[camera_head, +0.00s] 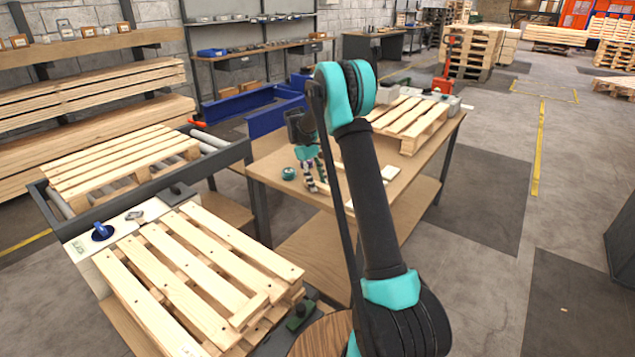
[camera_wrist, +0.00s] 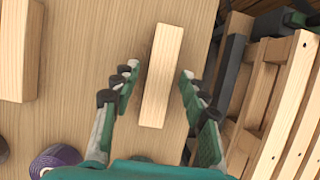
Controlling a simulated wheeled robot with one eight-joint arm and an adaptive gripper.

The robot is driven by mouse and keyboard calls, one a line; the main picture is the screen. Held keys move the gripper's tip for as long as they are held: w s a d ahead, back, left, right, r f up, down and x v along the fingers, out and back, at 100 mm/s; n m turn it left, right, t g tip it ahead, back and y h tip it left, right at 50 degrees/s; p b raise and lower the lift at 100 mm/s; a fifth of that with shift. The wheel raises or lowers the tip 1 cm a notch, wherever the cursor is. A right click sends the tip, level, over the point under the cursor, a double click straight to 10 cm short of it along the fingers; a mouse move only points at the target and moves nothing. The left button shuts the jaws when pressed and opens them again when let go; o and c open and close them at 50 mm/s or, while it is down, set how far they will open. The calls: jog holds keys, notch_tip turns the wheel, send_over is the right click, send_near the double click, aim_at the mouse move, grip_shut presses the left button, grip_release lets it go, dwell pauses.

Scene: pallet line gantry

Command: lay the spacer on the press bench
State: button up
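A pale wooden block (camera_wrist: 162,75), which looks like the spacer, lies on a wooden bench top (camera_wrist: 90,60) in the wrist view. My gripper (camera_wrist: 155,85) is open, with one finger on each side of the block and a visible gap on both sides. In the head view my gripper (camera_head: 316,178) points down over the left part of the wooden bench (camera_head: 272,168). The block is largely hidden or too small to make out there. I cannot tell which bench is the press bench.
Another wooden block (camera_wrist: 18,50) lies at the left in the wrist view, with a purple round item (camera_wrist: 58,157) below it. A teal round item (camera_head: 288,173) sits near my gripper. A pallet (camera_head: 412,120) stands on the bench's far right. Stacked pallets (camera_head: 190,270) are at front left.

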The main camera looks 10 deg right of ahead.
jog(key=v, duration=1.1)
jog(key=s+d+r+m+t+y, duration=0.1)
jog(key=s+d+r+m+t, duration=0.15)
jog(key=s, duration=0.55)
jog(key=s+d+f+m+t, duration=0.1)
jog(key=s+f+m, duration=0.1)
jog(key=s, duration=0.9)
jog(key=s+d+f+m+t+y, duration=0.1)
jog(key=s+f, duration=0.4)
jog(key=s, duration=0.6)
jog(key=s+d+f+m+t+y, duration=0.1)
jog(key=s+d+f+m+t, duration=0.1)
jog(key=s, duration=1)
notch_tip(320, 180, down, 2)
jog(key=shift+d+f+m+t, duration=0.25)
jog(key=shift+m+t, duration=0.2)
jog(key=shift+m, duration=0.3)
